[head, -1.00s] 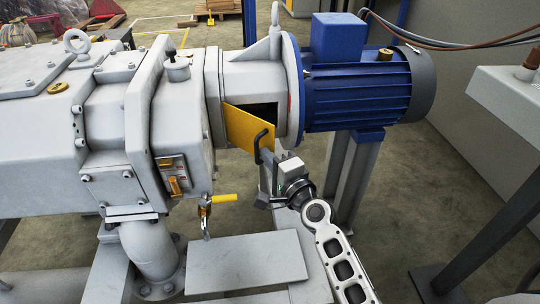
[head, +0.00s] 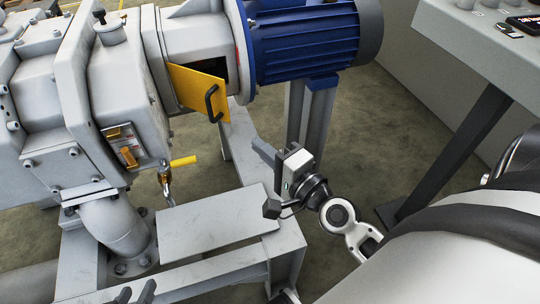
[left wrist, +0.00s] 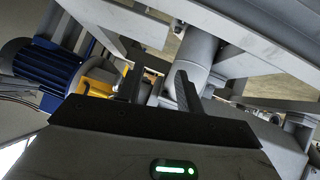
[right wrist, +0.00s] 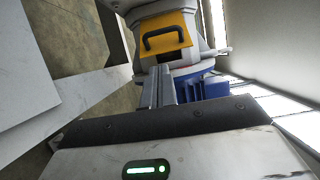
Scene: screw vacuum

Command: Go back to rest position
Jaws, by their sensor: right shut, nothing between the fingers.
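My right gripper (head: 264,152) is shut and empty, to the right of and below the yellow cover (head: 200,92), apart from its black handle (head: 211,103). The cover hangs tilted at a dark opening in the machine. In the right wrist view the closed fingers (right wrist: 161,88) point toward the cover (right wrist: 165,38), with a gap between. My left gripper (head: 135,294) shows only its fingertips at the bottom edge of the head view. In the left wrist view its fingers (left wrist: 158,88) are apart with nothing held.
The grey vacuum pump (head: 110,80) with its blue motor (head: 305,40) fills the upper left. A yellow-handled valve (head: 182,162) and a flat grey plate (head: 210,222) lie below. A console (head: 480,45) on a dark leg stands at the right. Floor shows between the motor stand and console.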

